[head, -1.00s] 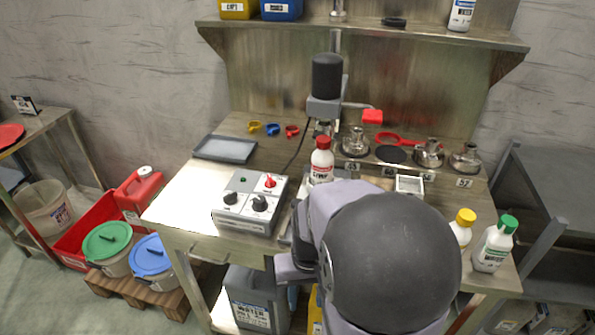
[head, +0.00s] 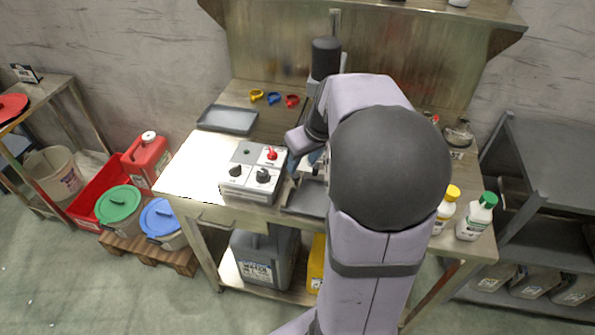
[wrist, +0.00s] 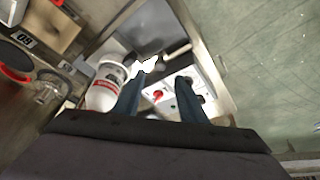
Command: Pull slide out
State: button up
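My gripper (wrist: 160,78) shows in the wrist view as two blue-grey fingers, spread apart with nothing seen between them. In the head view it is mostly hidden behind my own arm, just right of the control box (head: 252,176). A grey flat metal piece (head: 305,198) lies at the bench's front edge, right of that box. It may be the slide, but I cannot tell for sure, and my arm covers part of it. The control box, with red and black knobs, also shows beyond the fingers in the wrist view (wrist: 172,92).
A white bottle (wrist: 105,88) stands close beside the left finger in the wrist view. A grey tray (head: 228,120) lies at the back left of the bench. Bottles with yellow (head: 447,208) and green (head: 478,217) caps stand at the right. The bench's left front is clear.

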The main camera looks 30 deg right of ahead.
aim_at(296, 175)
jog(key=shift+p+x, duration=0.5)
jog(key=shift+x, duration=3.1)
jog(key=shift+s, duration=0.1)
grip_shut()
